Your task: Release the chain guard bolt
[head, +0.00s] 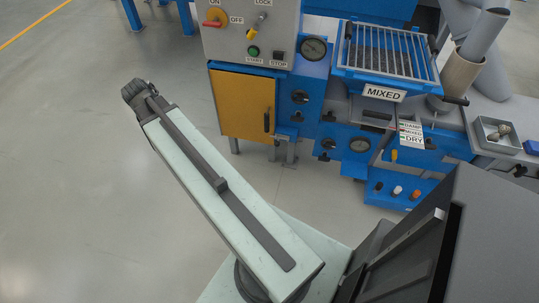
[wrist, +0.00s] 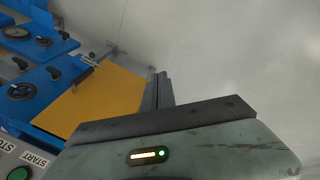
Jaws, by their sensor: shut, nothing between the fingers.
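The yellow chain guard door (head: 242,105) is closed on the front of the blue machine, with an upright black handle (head: 267,121) near its right edge. A small grey metal piece (head: 282,137), perhaps the bolt, sits at its lower right corner; its exact state is too small to tell. In the wrist view the yellow door (wrist: 95,98) appears rotated, with the black handle (wrist: 83,76) at its upper left. My gripper (wrist: 163,76) shows there as dark fingers, shut and empty, apart from the handle and over the grey floor beside the door. I cannot make out the fingers in the head view.
Above the door is a control panel (head: 230,35) with a red switch, a lock key and START and STOP buttons. Right of it stand gauges, a grated MIXED hopper (head: 385,52) and a bench tray (head: 497,133). The floor (head: 80,190) at left is clear.

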